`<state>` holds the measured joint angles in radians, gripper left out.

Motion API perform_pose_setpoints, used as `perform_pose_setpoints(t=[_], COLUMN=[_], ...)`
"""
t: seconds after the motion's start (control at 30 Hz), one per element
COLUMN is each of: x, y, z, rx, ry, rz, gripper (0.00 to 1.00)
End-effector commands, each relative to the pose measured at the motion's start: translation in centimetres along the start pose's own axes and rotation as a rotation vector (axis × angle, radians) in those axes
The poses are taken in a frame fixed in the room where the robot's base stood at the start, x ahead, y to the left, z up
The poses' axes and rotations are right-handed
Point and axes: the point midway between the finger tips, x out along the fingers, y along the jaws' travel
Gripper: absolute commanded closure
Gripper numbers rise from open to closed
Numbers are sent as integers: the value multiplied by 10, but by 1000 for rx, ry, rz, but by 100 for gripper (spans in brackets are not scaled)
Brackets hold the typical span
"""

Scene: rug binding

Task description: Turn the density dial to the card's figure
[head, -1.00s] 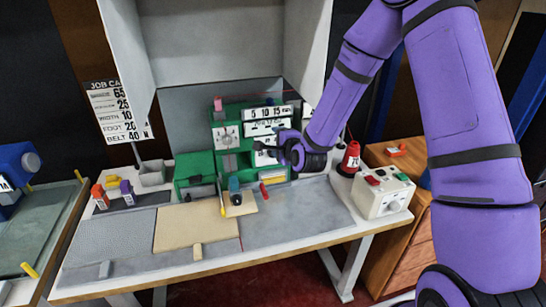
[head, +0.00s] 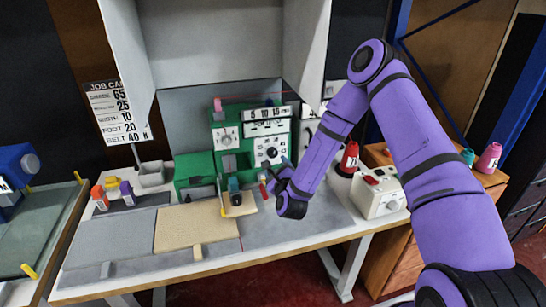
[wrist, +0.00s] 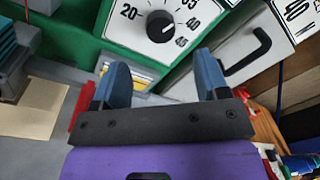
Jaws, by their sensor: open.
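The green machine (head: 222,167) stands at the back of the bench. A black dial (head: 271,152) on a white numbered plate sits on its right front. In the wrist view the black dial (wrist: 160,26) is at the top, with 20, 40 and 45 readable around it; its exact setting is unclear. The job card (head: 118,112) hangs at the left with figures 65, 25, 10, 20 and 40; its row labels are too small to read surely. My gripper (head: 272,180) is below the dial and apart from it. Its blue fingers (wrist: 163,75) are spread with nothing between them.
A second dial (head: 227,136) is on the machine's upper left. A black handle (wrist: 248,52) on a white panel lies right of the dial.

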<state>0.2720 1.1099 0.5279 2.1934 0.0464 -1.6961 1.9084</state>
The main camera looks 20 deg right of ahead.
Motion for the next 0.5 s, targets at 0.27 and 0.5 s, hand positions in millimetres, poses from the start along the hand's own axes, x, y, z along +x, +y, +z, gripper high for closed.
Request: perform_pose_setpoints(t=[0.27,0.5], x=[50,74], y=[0,0], z=[0,0], rx=[-1,-2], ry=[-1,0], rz=[-2,1], gripper=[32,32])
